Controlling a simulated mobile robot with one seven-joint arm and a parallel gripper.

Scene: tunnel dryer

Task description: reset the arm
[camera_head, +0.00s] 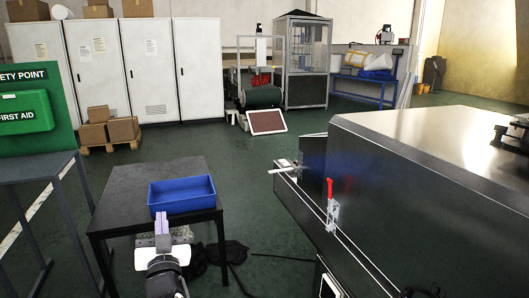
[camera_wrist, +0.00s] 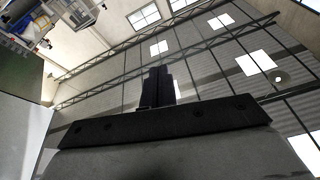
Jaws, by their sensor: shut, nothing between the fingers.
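My gripper (camera_head: 162,221) shows low in the head view, in front of the black table (camera_head: 135,186). Its two pale purple fingers are together with nothing between them. The fingertips overlap the front side of a blue tray (camera_head: 183,207) in the picture; I cannot tell whether they touch it. In the wrist view the dark shut fingers (camera_wrist: 159,86) point up toward the ceiling and roof windows. Part of my arm below the gripper is cut off by the bottom edge.
A large metal dryer housing (camera_head: 420,170) with a red-handled clamp (camera_head: 330,190) fills the right side. A green first aid stand (camera_head: 30,110) is at the left. Boxes on a pallet (camera_head: 110,130) and cabinets (camera_head: 150,70) stand behind.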

